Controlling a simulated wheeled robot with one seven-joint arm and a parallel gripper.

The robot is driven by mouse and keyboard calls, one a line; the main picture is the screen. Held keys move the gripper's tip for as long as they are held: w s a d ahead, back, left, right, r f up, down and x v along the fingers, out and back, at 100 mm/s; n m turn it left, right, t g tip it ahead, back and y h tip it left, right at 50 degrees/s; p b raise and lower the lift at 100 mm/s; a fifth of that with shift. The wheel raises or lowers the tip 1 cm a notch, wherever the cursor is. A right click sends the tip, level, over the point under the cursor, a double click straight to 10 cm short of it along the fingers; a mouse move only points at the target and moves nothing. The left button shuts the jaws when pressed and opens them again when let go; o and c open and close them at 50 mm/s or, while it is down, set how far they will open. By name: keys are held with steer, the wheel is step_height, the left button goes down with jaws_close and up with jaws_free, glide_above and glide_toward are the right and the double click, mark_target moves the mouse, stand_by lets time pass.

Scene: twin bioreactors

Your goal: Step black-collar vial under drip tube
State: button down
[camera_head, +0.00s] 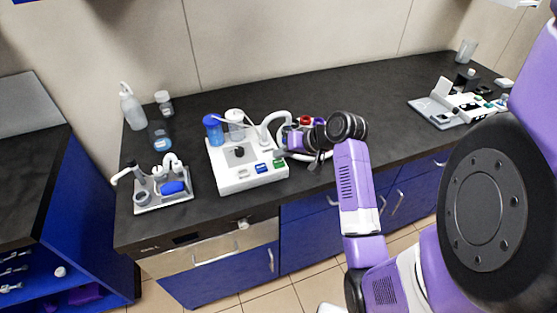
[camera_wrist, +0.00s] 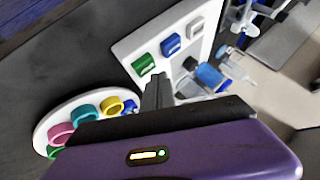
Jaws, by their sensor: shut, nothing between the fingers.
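A white round carousel (camera_wrist: 42,137) with ring-collared vials shows in the wrist view. I see a pink collar (camera_wrist: 60,135), a teal collar (camera_wrist: 84,111), a yellow collar (camera_wrist: 111,104), and blue and green ones; I cannot make out a black collar. In the head view my arm hides most of the carousel, and a red collar (camera_head: 305,120) shows behind it.
A blue button (camera_wrist: 171,45) and a white button (camera_wrist: 195,27) line up beside the green one. Blue-lidded (camera_head: 213,128) and white-lidded (camera_head: 235,122) vessels stand on the base. A smaller pump station (camera_head: 160,190) sits left.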

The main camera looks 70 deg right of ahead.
mark_target(281, 163)
step_height(281, 163, up, 5)
steer(key=p, duration=0.5)
stand_by(1.0)
